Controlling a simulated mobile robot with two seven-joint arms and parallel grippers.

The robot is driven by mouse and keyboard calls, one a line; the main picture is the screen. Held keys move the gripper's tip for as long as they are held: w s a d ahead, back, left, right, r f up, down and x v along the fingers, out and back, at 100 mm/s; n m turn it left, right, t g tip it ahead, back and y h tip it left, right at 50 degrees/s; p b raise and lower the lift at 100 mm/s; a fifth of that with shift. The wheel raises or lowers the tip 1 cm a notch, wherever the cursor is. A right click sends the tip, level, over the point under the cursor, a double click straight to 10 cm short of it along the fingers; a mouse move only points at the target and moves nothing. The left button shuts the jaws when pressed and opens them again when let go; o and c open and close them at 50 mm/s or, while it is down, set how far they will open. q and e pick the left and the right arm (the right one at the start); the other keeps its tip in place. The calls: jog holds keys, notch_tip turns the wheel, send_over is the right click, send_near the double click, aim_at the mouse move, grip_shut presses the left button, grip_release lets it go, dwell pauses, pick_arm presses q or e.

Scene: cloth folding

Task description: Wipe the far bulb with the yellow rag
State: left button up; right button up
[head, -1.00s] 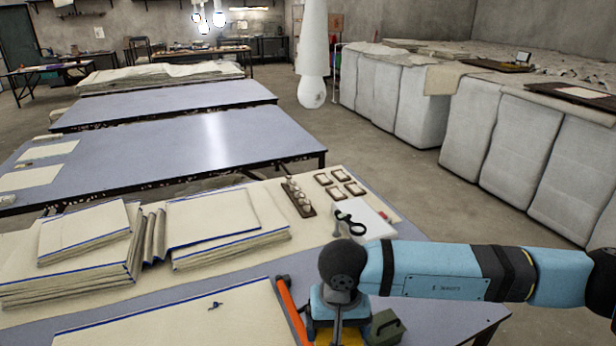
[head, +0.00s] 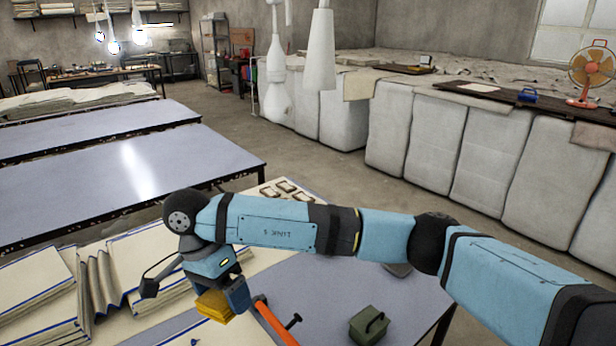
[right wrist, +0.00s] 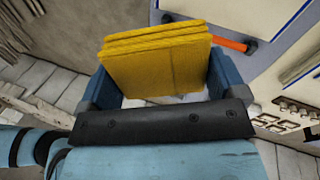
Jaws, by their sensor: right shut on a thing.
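My right gripper (head: 224,297) is shut on the folded yellow rag (head: 210,306), low over the near table. In the right wrist view the rag (right wrist: 155,62) sits between the two blue fingers of the gripper (right wrist: 158,80), its layers stacked. Two white hanging lamps (head: 277,60) (head: 320,50) hang beyond my arm; the left one has a rounded, bulb-like lower end. Several lit bulbs (head: 112,47) hang far back at the left. The rag is well below and apart from all of them. I cannot tell which is the far bulb. My left gripper is not in view.
An orange-handled hammer (head: 275,325) lies beside the rag, and a green box (head: 370,326) stands to its right. Folded cloth stacks (head: 35,285) fill the table's left. Small frames (head: 287,191) lie behind my arm. Blue-grey tables (head: 130,185) stand beyond.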

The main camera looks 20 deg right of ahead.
jog(key=w+d+r+m+y, duration=0.2)
jog(key=w+r+m+y, duration=0.4)
jog(key=m, duration=0.6)
jog(key=w+d+r+m+y, duration=0.1)
jog(key=w+r+m+y, duration=0.3)
jog(key=r+m+y, duration=0.5)
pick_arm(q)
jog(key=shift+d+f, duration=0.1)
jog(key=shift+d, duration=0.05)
pick_arm(e)
jog(key=m+t+h, duration=0.6)
jog(key=m+t, duration=1.2)
jog(key=t, duration=0.2)
send_near(283, 119)
jog(key=shift+x, duration=2.35)
jog(key=shift+x, duration=0.9)
jog(key=shift+r, duration=0.1)
